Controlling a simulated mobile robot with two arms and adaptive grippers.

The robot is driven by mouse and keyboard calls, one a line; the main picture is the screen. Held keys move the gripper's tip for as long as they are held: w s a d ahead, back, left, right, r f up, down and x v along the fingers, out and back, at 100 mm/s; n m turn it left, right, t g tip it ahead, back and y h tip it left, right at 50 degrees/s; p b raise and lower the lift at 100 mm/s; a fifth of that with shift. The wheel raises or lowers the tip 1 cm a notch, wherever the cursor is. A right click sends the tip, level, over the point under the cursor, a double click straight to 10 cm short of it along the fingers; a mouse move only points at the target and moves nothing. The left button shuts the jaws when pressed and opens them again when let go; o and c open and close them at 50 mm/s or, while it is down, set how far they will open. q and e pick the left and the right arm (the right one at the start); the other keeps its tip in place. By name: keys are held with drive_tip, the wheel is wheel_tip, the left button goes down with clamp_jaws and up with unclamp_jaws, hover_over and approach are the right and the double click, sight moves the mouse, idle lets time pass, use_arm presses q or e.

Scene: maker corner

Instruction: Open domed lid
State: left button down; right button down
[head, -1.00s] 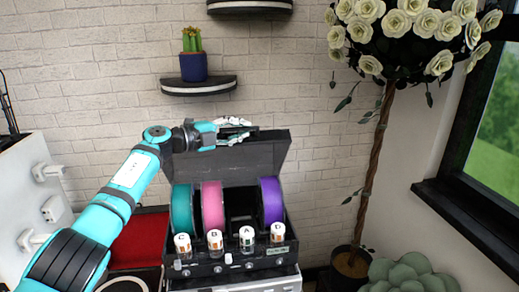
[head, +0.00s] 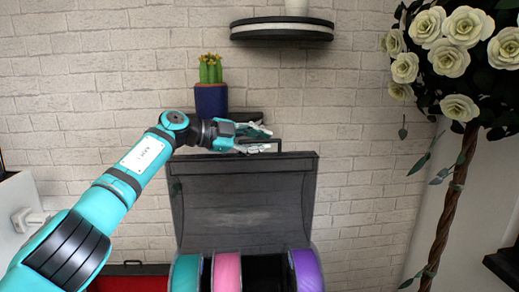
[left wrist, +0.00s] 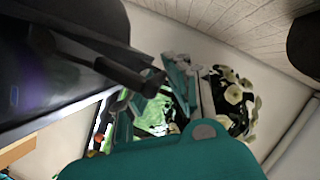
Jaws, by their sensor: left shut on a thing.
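The domed lid (head: 242,205) is a dark, see-through cover that stands raised, about upright, at the back of the spool box. Its top edge carries a thin black handle (head: 281,146), and a dark bar of it shows in the left wrist view (left wrist: 110,62). My left gripper (head: 262,140) is at the top edge of the lid, shut on the handle; the exact contact is partly hidden by the fingers. Below the lid, teal (head: 186,274), pink (head: 227,272) and purple (head: 307,271) spools show in the open box. My right gripper is not in view.
A cactus in a blue pot (head: 211,100) stands on a small wall shelf just behind my left wrist. Another shelf (head: 282,30) is higher up. A rose tree (head: 458,150) stands at the right. The brick wall is close behind the lid.

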use_arm(q)
drive_tip(key=shift+s+f, duration=0.15)
drive_tip(key=shift+f, duration=0.25)
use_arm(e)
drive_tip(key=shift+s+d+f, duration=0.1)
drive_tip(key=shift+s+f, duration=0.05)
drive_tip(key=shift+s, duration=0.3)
use_arm(q)
drive_tip(key=c, duration=1.4)
unclamp_jaws()
drive_tip(key=shift+o, duration=0.2)
drive_tip(key=shift+w+d, duration=0.1)
drive_tip(key=shift+w, duration=0.15)
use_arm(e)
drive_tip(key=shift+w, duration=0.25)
use_arm(q)
drive_tip(key=shift+r, duration=0.1)
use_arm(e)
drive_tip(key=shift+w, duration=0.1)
use_arm(q)
drive_tip(key=shift+s+r, duration=0.1)
drive_tip(key=shift+r, duration=0.05)
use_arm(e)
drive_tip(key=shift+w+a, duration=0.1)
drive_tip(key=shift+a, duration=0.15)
use_arm(q)
drive_tip(key=v, duration=1.2)
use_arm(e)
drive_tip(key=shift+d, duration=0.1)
